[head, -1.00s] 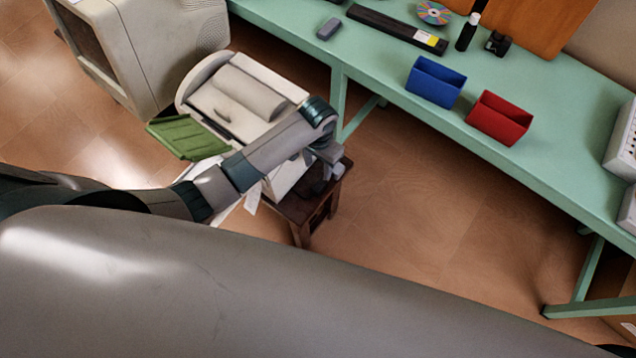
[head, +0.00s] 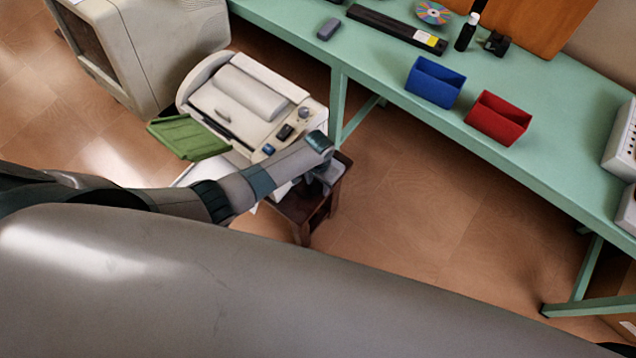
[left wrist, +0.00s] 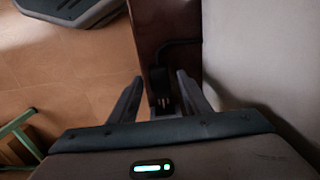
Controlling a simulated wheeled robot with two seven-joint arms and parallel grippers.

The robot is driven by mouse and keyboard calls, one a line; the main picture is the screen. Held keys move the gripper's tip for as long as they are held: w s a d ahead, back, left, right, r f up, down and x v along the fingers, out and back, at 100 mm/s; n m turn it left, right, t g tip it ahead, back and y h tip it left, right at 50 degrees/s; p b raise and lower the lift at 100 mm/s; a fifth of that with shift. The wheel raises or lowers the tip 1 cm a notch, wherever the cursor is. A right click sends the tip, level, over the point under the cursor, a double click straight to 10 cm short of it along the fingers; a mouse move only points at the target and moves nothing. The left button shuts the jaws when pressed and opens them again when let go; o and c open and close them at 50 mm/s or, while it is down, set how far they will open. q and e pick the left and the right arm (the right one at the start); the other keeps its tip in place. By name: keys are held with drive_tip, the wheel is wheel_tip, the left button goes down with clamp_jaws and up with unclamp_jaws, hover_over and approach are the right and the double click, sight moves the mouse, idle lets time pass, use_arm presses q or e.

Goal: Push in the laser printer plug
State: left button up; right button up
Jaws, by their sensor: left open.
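The laser printer (head: 245,95) is a cream machine with a green tray, standing on a dark wooden stand (head: 318,210). In the left wrist view its pale side (left wrist: 262,60) fills the right, and the stand's brown wood (left wrist: 165,20) shows at the top. A black plug (left wrist: 159,84) with a dark cable lies between the fingers of my left gripper (left wrist: 160,78). The plug's metal prongs seem to point toward the gripper's palm. The fingers are open, one on each side. In the head view my left gripper (head: 325,178) is at the stand's edge, partly hidden by its wrist. I cannot make out a socket.
A green workbench (head: 385,65) runs along the right, with a blue bin (head: 435,82) and a red bin (head: 498,117) on it. A bulky beige monitor (head: 150,50) stands at upper left. Open floor (head: 430,220) lies between the stand and the bench legs.

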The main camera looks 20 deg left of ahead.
use_arm(q)
drive_tip(key=shift+f, duration=0.1)
clamp_jaws()
drive_tip(key=shift+w+d+f+b, duration=0.1)
drive_tip(key=shift+w+d+b, duration=0.25)
drive_tip(key=shift+w, duration=0.35)
drive_tip(key=shift+w+d+b, duration=0.15)
drive_tip(key=shift+w+b, duration=0.3)
drive_tip(key=shift+w, duration=0.2)
drive_tip(key=shift+w+d, duration=0.15)
drive_tip(key=shift+w, duration=0.15)
drive_tip(key=shift+r, duration=0.2)
unclamp_jaws()
drive_tip(key=shift+w+f, duration=0.1)
